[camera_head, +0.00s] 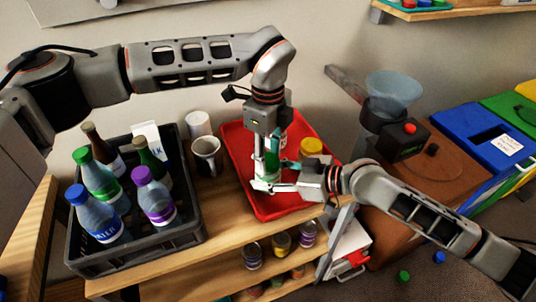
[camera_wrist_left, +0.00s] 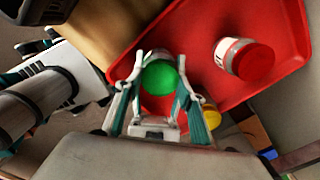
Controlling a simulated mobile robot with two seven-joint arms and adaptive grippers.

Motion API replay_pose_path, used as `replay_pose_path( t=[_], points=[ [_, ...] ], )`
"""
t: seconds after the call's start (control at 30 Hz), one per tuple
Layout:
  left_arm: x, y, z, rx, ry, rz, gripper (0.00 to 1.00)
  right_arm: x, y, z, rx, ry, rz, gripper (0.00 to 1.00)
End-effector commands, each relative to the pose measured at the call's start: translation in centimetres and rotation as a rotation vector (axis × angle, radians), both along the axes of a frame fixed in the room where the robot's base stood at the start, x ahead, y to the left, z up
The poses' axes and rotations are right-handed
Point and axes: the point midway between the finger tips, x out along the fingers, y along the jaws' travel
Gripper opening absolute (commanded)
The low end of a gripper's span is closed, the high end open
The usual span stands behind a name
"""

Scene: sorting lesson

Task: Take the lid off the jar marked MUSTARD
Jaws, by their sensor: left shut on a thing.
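A jar with a green lid (camera_wrist_left: 160,77) is between the fingers of my left gripper (camera_wrist_left: 158,62), which is shut on the lid. In the head view my left gripper (camera_head: 268,158) points down over the red tray, at the green jar (camera_head: 268,172). My right gripper (camera_head: 268,180) comes in from the right, low beside the same jar; whether its fingers grip the jar is unclear. A yellow-lidded jar (camera_head: 311,147) stands on the tray to the right. A jar with a red lid (camera_wrist_left: 246,60) shows in the left wrist view. No MUSTARD marking is readable.
The red tray (camera_head: 240,142) lies on a wooden bench. Left of it are a metal cup (camera_head: 207,157), a white cup (camera_head: 198,123) and a dark crate (camera_head: 190,233) of several bottles. A grinder with a clear hopper (camera_head: 392,88) stands at right. Jars stand on the shelf below.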

Motion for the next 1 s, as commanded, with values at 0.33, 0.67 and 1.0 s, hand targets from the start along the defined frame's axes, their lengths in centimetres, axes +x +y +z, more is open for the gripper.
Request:
replay_pose_path(
  t=[0.33,0.67,1.0],
  points=[
    [-0.02,0.02,-0.01,0.001,0.002,0.526,0.13,-0.02,0.02,0.0,0.0,0.0,0.001,0.0],
    [-0.02,0.05,-0.01,0.001,0.002,0.553,0.13,-0.03,0.03,-0.01,0.0,0.0,0.001,0.0],
    [-0.01,0.04,0.04,0.0,0.001,0.55,0.13,-0.04,0.04,-0.01,0.0,0.0,0.001,0.0]
  ],
)
